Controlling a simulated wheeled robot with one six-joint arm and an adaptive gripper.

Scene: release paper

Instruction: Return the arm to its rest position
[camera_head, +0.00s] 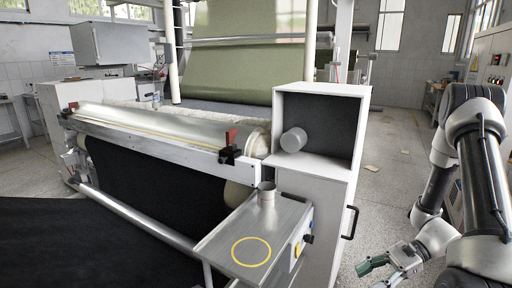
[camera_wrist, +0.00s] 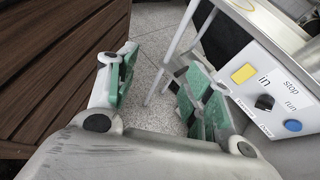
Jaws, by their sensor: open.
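My gripper (camera_head: 380,268) is low at the right of the head view, to the right of the white cabinet and clear of it. In the wrist view its two green-padded fingers (camera_wrist: 160,95) are spread apart with nothing between them. My arm (camera_head: 462,165) rises along the right side of the head view, bent, with its forearm reaching down and to the left.
A metal side table (camera_head: 217,243) with a yellow ring and a small cup (camera_head: 267,195) stands left of the white cabinet (camera_head: 312,206). A grey cylinder (camera_head: 293,140) lies in the cabinet's open box. A control panel (camera_wrist: 268,80) is at the right of the wrist view.

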